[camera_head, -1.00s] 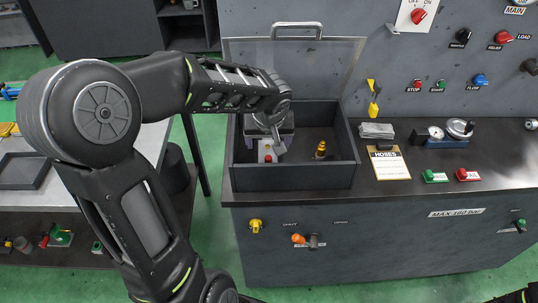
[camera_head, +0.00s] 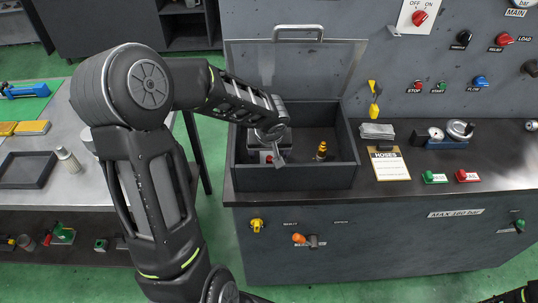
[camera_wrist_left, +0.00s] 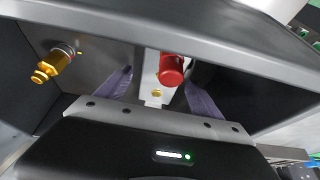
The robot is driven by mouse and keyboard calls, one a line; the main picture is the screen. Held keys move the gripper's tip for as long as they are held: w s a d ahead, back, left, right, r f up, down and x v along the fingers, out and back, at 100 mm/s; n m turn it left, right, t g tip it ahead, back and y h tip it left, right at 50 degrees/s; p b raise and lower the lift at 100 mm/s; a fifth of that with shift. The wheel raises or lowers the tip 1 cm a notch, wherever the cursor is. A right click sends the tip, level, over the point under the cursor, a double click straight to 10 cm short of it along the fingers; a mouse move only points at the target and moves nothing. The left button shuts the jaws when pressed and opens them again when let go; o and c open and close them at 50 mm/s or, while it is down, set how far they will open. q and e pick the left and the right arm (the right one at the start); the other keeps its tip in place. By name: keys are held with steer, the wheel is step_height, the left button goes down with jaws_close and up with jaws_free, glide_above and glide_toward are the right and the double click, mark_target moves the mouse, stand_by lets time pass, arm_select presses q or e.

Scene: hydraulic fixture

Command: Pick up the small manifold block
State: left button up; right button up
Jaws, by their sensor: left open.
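The small manifold block (camera_wrist_left: 152,75) is a pale metal block with a red cap and a brass port, inside the open dark box. In the head view only a little of the block with its red cap (camera_head: 268,158) shows; my left gripper hides much of it. My left gripper (camera_head: 277,158) reaches down into the box. Its open fingers show in the left wrist view (camera_wrist_left: 160,88), one on each side of the block; I cannot tell whether they touch it. My right gripper is not in view.
The box (camera_head: 300,178) has its lid (camera_head: 335,65) raised behind. A clipboard (camera_head: 390,163) and a blue-based device (camera_head: 447,141) lie on the bench to the right. A table (camera_head: 90,190) is at left.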

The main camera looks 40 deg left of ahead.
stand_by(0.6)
arm_select(q)
jaws_close()
stand_by(0.7)
